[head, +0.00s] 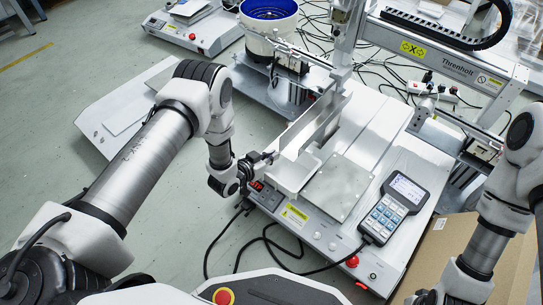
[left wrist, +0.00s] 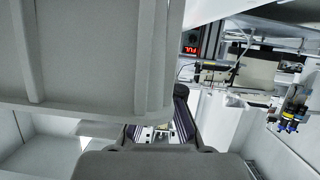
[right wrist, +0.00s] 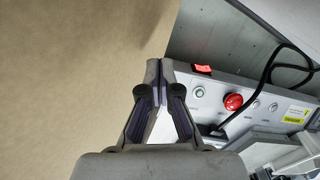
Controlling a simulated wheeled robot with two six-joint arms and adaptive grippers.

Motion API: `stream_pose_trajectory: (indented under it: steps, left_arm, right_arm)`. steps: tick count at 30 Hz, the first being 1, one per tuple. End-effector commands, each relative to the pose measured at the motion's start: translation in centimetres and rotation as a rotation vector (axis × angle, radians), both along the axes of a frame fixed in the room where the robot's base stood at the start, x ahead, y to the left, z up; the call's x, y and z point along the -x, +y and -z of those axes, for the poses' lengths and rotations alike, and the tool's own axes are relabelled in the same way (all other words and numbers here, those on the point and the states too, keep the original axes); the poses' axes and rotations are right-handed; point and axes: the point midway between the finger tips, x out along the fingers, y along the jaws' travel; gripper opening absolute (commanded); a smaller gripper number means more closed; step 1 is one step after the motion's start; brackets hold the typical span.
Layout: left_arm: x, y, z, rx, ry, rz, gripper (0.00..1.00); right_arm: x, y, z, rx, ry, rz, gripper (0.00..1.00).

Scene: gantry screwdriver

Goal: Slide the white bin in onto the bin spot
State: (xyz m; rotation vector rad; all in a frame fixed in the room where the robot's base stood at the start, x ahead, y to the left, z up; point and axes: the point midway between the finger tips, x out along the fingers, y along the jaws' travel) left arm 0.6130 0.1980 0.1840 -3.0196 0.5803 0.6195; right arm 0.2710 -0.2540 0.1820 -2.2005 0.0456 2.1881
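The white bin (head: 290,177) sits at the front left of the white machine base, below the slanted metal chute (head: 315,122). In the left wrist view the bin's pale wall (left wrist: 85,60) fills the upper left at close range. My left gripper (head: 268,158) is at the bin's left side, very close to it. Its fingers also show in the left wrist view (left wrist: 158,118), but the bin hides their tips, so its grip is unclear. My right gripper (right wrist: 162,78) is shut and empty, above brown cardboard. The bin spot cannot be made out.
A flat plate (head: 338,187) lies right of the bin, and a handheld controller (head: 394,207) stands farther right. A red button (head: 352,261) is on the front panel. A cardboard box (head: 436,254) is at right. Gantry posts and cables surround the machine.

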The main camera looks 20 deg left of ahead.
Motion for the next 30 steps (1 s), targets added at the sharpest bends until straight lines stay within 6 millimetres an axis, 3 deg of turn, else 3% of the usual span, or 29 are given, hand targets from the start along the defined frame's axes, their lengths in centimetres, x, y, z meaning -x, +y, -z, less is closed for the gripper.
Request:
stream_pose_trajectory:
  steps: [10,11,13,14,23,26,30]
  left_arm:
    - [0.0,0.0,0.7,0.0,-0.001,0.0,0.0]
    - [0.0,0.0,0.7,0.0,-0.001,0.0,0.07]
    - [0.0,0.0,0.7,0.0,-0.001,0.0,0.32]
    - [0.0,0.0,0.7,0.0,-0.001,0.0,0.35]
    - [0.1,0.1,0.7,0.0,0.001,0.0,0.35]
    - [0.9,0.4,0.4,0.0,0.002,-0.001,0.35]
    - [3.4,1.5,-0.8,0.001,0.003,-0.003,0.35]
  right_arm:
    - [0.0,0.0,0.5,0.0,0.0,0.0,0.0]
    - [0.0,0.0,0.5,0.0,0.0,0.0,0.0]
    - [0.0,0.0,0.4,0.0,0.0,0.0,0.0]
    - [0.0,0.0,0.4,0.0,0.0,0.0,0.0]
    - [0.0,0.0,0.4,0.0,0.001,0.0,0.0]
    - [0.0,0.0,0.4,0.0,0.001,0.0,0.0]
    - [0.0,0.0,0.4,0.0,0.001,0.0,0.0]
